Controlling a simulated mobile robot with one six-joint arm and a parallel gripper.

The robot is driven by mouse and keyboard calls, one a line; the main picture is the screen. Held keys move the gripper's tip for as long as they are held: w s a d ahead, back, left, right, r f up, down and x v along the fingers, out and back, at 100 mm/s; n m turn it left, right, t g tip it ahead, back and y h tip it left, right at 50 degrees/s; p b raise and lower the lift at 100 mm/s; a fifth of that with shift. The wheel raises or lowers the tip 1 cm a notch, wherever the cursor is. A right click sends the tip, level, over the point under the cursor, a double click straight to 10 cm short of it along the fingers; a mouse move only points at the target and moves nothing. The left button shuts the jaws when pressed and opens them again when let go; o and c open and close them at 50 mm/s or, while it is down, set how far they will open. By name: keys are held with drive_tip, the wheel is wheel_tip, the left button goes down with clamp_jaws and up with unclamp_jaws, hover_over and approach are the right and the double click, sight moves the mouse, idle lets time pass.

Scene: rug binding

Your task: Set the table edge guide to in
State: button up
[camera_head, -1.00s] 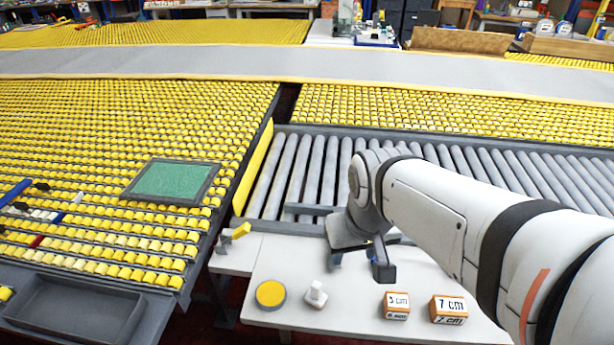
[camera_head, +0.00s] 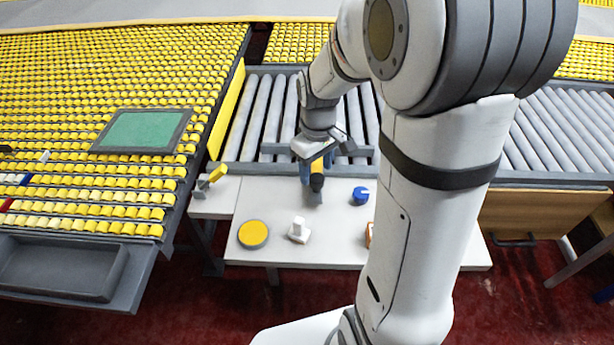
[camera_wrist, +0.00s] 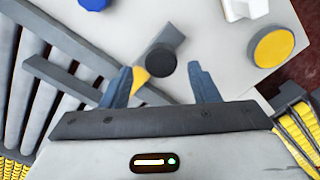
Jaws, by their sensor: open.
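A lever with a yellow neck and a round black knob (camera_head: 316,183) sits at the table's edge, below my gripper. I take it for the table edge guide's handle. In the wrist view the knob (camera_wrist: 160,62) shows between the fingertips and a little beyond them, with the yellow neck (camera_wrist: 141,80) near the left finger. A grey bar (camera_head: 275,149), seemingly the guide, lies across the rollers; the bar also shows in the wrist view (camera_wrist: 55,76). My gripper (camera_head: 316,168) is open and empty, pointing down at the lever. Contact with the lever cannot be told.
A white table (camera_head: 265,205) carries a yellow disc (camera_head: 253,234), a white block (camera_head: 298,230) and a blue knob (camera_head: 361,196). Another yellow lever (camera_head: 211,178) stands left. Grey rollers (camera_head: 240,120) lie behind. My arm hides the table's right part.

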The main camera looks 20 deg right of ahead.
sight(316, 176)
drive_tip(key=shift+f, duration=2.2)
drive_tip(key=shift+c, duration=0.3)
clamp_jaws()
